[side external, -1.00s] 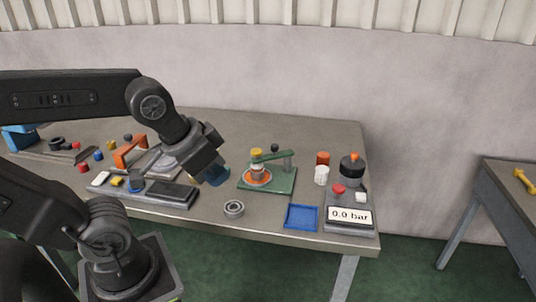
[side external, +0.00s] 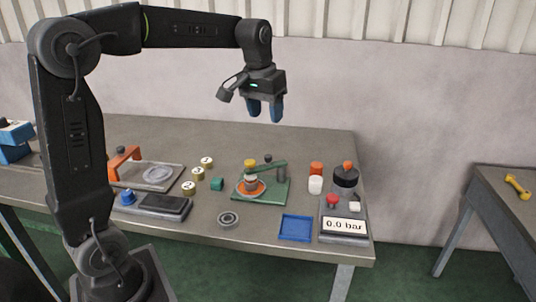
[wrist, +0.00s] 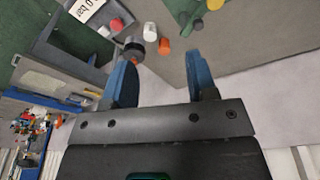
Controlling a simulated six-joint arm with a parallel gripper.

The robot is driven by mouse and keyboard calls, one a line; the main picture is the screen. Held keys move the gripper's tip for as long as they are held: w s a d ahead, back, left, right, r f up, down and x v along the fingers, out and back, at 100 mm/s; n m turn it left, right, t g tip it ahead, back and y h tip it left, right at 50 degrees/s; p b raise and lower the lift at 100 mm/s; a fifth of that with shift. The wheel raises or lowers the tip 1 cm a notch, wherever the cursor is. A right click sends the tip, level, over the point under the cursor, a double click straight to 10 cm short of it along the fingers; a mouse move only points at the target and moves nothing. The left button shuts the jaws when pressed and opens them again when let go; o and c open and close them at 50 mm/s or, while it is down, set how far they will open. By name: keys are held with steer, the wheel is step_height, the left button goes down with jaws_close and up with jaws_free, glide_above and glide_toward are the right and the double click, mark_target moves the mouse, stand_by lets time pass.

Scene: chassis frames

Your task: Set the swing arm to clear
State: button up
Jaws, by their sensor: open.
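The green swing arm (side external: 270,167) stands on a green base plate (side external: 276,196). It runs from a post at the right toward a stack with a yellow top (side external: 250,163), above an orange disc (side external: 257,189). I cannot tell whether it touches the stack. A dark knob (side external: 268,158) shows at the arm. In the wrist view, part of the green fixture (wrist: 184,10) shows at the top edge, mostly cut off. My gripper (side external: 264,112) is high above and behind the fixture, blue fingers pointing down, open and empty. Its fingers also show apart in the wrist view (wrist: 162,80).
Right of the fixture are an orange cylinder (side external: 316,168), a white cylinder (side external: 315,185) and a gauge unit reading 0.0 bar (side external: 344,226). A blue tray (side external: 295,228) and a bearing ring (side external: 228,219) lie in front. Several yellow-sided cylinders and a green block (side external: 217,184) are left.

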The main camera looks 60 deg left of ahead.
mark_target(268, 155)
steer(key=w+a+f+n+g, duration=0.25)
steer(key=w+a+f, duration=0.35)
steer(key=w+a, duration=0.45)
steer(key=shift+h, duration=0.3)
steer(key=f, duration=0.4)
steer(key=s+f, duration=0.1)
steer(key=f, duration=0.4)
steer(key=a+f, duration=0.1)
steer(key=f, duration=0.4)
steer(key=shift+s, duration=0.4)
steer(key=shift+r, duration=0.1)
jaws_close()
